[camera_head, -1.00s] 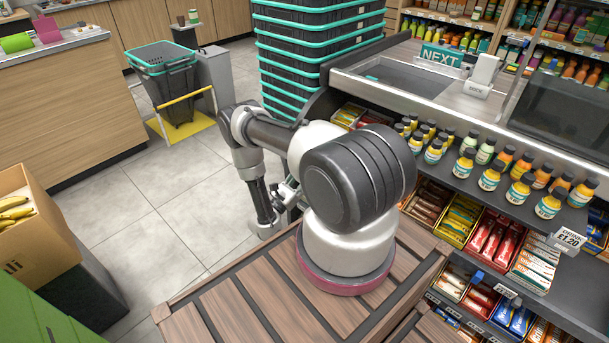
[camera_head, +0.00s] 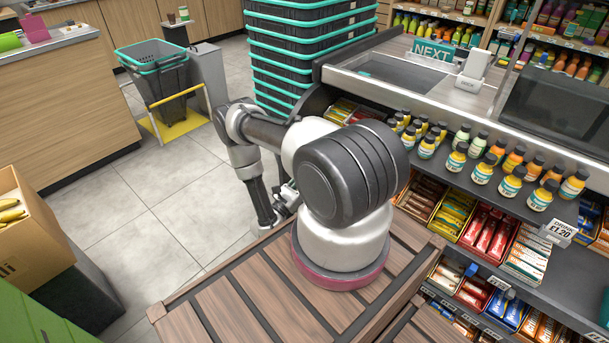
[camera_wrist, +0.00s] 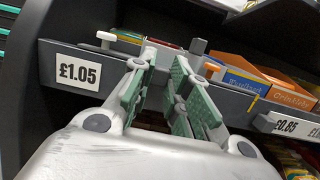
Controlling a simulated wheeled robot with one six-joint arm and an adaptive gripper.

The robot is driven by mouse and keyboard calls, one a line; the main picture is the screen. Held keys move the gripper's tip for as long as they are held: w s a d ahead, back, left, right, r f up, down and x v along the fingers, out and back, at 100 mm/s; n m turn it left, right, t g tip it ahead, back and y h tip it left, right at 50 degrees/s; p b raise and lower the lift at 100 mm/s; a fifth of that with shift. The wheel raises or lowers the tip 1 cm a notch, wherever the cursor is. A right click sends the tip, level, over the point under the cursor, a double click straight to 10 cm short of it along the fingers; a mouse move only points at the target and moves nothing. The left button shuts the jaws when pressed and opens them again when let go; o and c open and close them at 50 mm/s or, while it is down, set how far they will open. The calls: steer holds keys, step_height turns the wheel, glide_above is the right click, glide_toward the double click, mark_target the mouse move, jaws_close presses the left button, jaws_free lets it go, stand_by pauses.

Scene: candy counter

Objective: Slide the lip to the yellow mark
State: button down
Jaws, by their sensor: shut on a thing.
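The lip is a dark grey strip (camera_wrist: 140,73) with a white £1.05 label (camera_wrist: 79,74), along a shelf front in the wrist view. My gripper (camera_wrist: 166,66) is closed at the lip's front, right of the label. The held part is mostly hidden between its green-padded fingers; I take it to be part of the lip. A small grey post (camera_wrist: 198,46) stands just behind the right finger. A thin yellow strip (camera_wrist: 253,103) shows to the right, near the £0.85 label; I cannot tell surely that it is the mark. In the head view my gripper (camera_head: 287,197) is partly hidden behind my arm.
Orange and blue candy boxes (camera_wrist: 245,78) stand behind the shelf edge to the right. In the head view, bottles (camera_head: 483,169) line the counter shelf above candy trays. Stacked baskets (camera_head: 300,50) stand behind my arm.

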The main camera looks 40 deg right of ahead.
steer(key=c, duration=1.4)
jaws_free()
steer(key=shift+a, duration=0.1)
steer(key=shift+o, duration=0.2)
steer(key=v, duration=1.2)
